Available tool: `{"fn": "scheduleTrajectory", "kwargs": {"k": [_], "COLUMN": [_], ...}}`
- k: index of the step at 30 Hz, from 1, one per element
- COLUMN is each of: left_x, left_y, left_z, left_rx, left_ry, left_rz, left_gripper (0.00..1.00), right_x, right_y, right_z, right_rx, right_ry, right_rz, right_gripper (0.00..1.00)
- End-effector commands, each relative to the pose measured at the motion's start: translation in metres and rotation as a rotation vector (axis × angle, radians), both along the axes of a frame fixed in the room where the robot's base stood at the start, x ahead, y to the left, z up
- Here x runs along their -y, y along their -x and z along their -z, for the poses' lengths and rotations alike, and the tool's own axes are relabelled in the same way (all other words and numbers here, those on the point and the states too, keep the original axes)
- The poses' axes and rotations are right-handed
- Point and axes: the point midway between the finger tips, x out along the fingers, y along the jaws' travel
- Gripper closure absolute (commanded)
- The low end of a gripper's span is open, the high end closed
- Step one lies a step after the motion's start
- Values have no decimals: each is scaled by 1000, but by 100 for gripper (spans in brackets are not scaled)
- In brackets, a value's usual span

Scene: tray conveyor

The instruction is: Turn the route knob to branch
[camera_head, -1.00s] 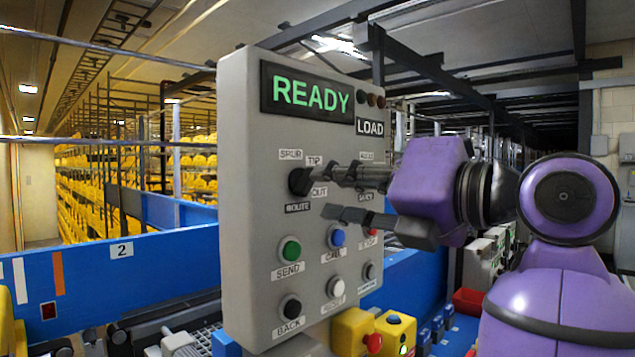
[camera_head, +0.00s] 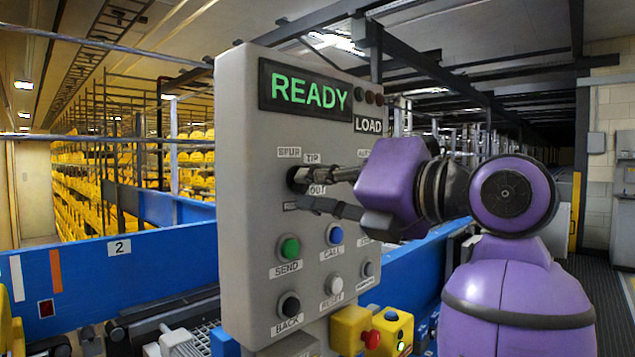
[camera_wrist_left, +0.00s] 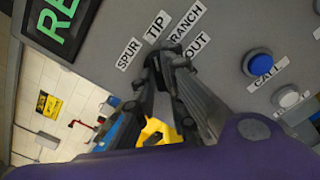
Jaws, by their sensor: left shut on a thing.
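The route knob (camera_head: 293,181) is a dark round knob on the upper left of the grey control panel (camera_head: 240,225). My left gripper (camera_head: 303,189) is at the knob, with its two dark fingers reaching in from the right. It is shut on the knob, and its fingers hide most of it. In the left wrist view the fingertips (camera_wrist_left: 166,62) meet at the knob, beside the labels SPUR, TIP, BRANCH and OUT. The knob's pointer is hidden, so I cannot tell its setting. The display (camera_head: 305,90) reads READY. My right gripper is not in view.
Below the knob are a green SEND button (camera_head: 289,248), a blue CALL button (camera_head: 335,235), a black BACK button (camera_head: 289,305) and a white button (camera_head: 333,284). A yellow box with a red button (camera_head: 371,340) stands below the panel. Blue conveyor walls (camera_head: 150,270) run behind.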

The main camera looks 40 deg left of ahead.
Motion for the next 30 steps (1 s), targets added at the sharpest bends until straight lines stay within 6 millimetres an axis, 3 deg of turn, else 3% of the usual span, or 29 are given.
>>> {"fn": "scheduleTrajectory", "kwargs": {"k": [8,30], "left_x": [0,0], "left_y": [1,3], "left_z": [-3,-8], "left_rx": [-56,-570], "left_ry": [-4,-44], "left_rz": [1,1], "left_gripper": [100,100], "right_x": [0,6], "right_y": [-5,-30], "right_z": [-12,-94], "right_rx": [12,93], "right_ry": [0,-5], "right_rz": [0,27], "right_gripper": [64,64]}}
